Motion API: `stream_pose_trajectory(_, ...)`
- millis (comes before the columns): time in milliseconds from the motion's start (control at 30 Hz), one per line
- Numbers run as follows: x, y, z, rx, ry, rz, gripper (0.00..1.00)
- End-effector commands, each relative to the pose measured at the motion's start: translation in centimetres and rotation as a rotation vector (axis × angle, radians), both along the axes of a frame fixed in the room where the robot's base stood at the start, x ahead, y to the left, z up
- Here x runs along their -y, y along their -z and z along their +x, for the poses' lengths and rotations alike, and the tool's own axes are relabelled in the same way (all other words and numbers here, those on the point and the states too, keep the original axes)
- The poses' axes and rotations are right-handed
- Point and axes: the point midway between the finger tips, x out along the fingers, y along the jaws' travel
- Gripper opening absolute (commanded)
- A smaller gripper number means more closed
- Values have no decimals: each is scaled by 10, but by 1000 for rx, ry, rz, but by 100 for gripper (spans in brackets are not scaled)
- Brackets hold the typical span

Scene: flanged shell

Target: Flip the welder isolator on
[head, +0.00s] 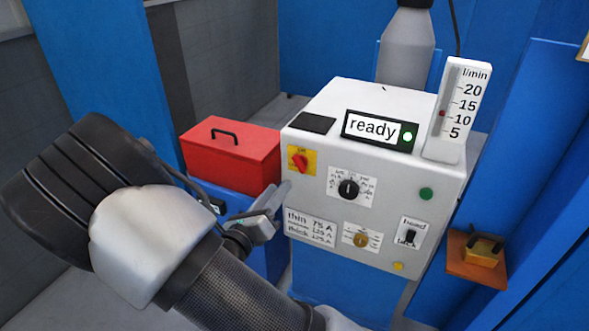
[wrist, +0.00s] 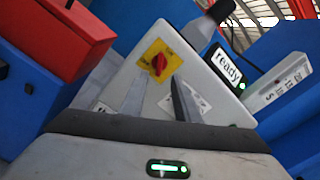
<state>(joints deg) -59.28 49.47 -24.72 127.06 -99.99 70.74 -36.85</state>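The welder isolator is a red rotary knob (head: 300,161) on a yellow plate, at the upper left of the grey welder's front panel (head: 327,222). It also shows in the wrist view (wrist: 158,63), just beyond my fingertips. The plate's lettering is too small to read surely. My gripper (head: 279,199) is at the panel's left edge, below and left of the knob in the head view. In the wrist view my gripper (wrist: 159,80) has its two fingers apart with nothing between them. The fingers do not appear to touch the knob. The display (head: 378,129) reads "ready" beside a lit green lamp.
A red toolbox (head: 232,152) stands left of the welder, close to my arm. The panel also carries a black dial (head: 348,188), a brass knob (head: 361,239), a black toggle (head: 410,235) and a green button (head: 426,194). A flow gauge (head: 458,110) stands on top at right.

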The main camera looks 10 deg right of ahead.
Motion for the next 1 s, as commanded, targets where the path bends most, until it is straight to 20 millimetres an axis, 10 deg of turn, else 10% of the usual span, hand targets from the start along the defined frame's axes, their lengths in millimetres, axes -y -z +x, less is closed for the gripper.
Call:
stream_pose_trajectory(500, 59, 1, 80, 1, 3, 3, 29)
stream_pose_trajectory(1000, 66, 0, 91, 0, 1, 3, 22)
